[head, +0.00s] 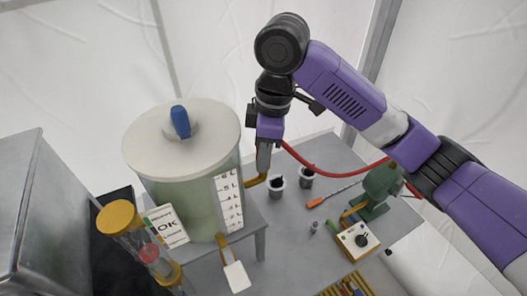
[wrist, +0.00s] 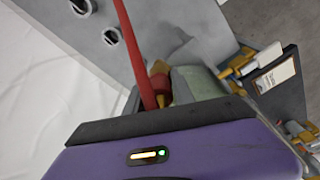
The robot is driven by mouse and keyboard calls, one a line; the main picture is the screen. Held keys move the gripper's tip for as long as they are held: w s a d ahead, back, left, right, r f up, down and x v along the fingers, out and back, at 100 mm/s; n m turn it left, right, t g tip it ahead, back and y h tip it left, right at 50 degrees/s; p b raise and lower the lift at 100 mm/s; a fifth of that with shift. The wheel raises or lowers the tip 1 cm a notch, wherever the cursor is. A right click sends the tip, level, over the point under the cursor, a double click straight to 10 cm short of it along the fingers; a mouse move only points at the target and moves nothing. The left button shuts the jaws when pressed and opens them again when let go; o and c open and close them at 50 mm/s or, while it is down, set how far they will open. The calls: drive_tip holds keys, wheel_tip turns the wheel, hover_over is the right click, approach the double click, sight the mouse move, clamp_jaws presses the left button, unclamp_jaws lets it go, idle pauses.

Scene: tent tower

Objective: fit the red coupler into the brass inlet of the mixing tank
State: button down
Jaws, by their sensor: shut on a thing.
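The mixing tank (head: 190,180) stands at the left of the table, with a pale lid and a blue knob. Its brass inlet (head: 256,181) sticks out of its right side. My gripper (head: 263,166) points down just above the inlet's outer end and is shut on the red coupler. In the wrist view the coupler (wrist: 158,68) shows as a small red-orange piece beside the hose, close to brass. The jaws hide much of it, and I cannot tell whether it touches the inlet. The red hose (head: 340,174) runs from my gripper to the right.
Two grey pots (head: 277,184) stand right of the inlet. A green pump (head: 380,187) and a control box (head: 357,241) are farther right. A brass outlet with a white handle (head: 236,276) is at the tank's front. A sand timer (head: 137,245) stands front left.

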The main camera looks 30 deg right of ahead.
drive_tip(key=shift+f, duration=0.2)
drive_tip(key=c, duration=1)
unclamp_jaws()
drive_tip(key=shift+s+d+r, duration=0.1)
drive_tip(key=shift+d+r, duration=0.05)
drive_tip(key=shift+r, duration=1.15)
drive_tip(key=shift+s+d+r, duration=0.1)
drive_tip(key=shift+r, duration=1.2)
drive_tip(key=shift+s+d+r, duration=0.1)
drive_tip(key=shift+d+r, duration=0.05)
drive_tip(key=shift+r, duration=1.15)
